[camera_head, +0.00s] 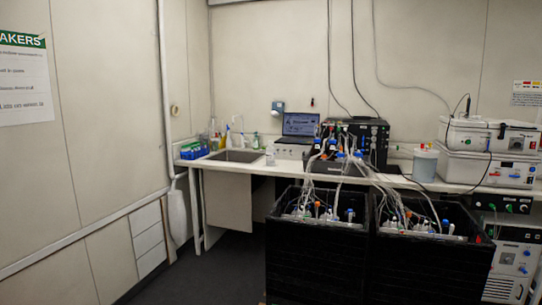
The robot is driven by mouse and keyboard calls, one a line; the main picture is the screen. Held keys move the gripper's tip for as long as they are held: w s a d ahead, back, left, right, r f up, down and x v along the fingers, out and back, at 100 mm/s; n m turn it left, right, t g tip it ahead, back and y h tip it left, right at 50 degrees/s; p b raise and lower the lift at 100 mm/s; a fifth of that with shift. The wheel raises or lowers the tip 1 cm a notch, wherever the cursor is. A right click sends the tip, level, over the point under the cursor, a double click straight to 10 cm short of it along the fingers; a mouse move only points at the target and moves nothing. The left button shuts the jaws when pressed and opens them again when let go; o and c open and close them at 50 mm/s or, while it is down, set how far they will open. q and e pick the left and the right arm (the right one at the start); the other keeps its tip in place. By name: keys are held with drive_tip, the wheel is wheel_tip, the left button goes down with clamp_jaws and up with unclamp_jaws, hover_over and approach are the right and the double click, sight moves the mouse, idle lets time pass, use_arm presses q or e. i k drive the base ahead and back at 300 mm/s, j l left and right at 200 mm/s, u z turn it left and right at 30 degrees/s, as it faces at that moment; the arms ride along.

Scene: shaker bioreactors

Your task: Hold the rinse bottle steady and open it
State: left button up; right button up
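Several small bottles stand around the sink on the far bench, too small and distant to tell surely which is the rinse bottle. A pale bottle with a yellowish tint (213,129) stands behind the blue rack, left of the sink. A greenish bottle (256,139) stands at the right of the sink. A small whitish container (270,158) sits near the front edge of the bench. I cannot tell whether any cap is on or off. Neither of my grippers is in view.
The bench (240,167) holds a sink (236,156), blue rack (194,152), laptop (301,124), black unit (366,136) and white instruments (489,152). Two black bins (317,255) with tubing stand in front at the right. The dark floor (215,275) is clear at the lower left.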

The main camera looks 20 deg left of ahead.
sight(270, 152)
drive_tip(key=i+j+u, duration=0.9)
drive_tip(key=i+u, duration=0.45)
drive_tip(key=i, duration=0.15)
drive_tip(key=i+j+z, duration=0.15)
drive_tip(key=i, duration=0.3)
drive_tip(key=i+z, duration=0.1)
drive_tip(key=i, duration=0.4)
drive_tip(key=i+j+z, duration=0.15)
drive_tip(key=i, duration=0.3)
drive_tip(key=i+j+z, duration=0.1)
drive_tip(key=i+j, duration=0.2)
drive_tip(key=i, duration=0.1)
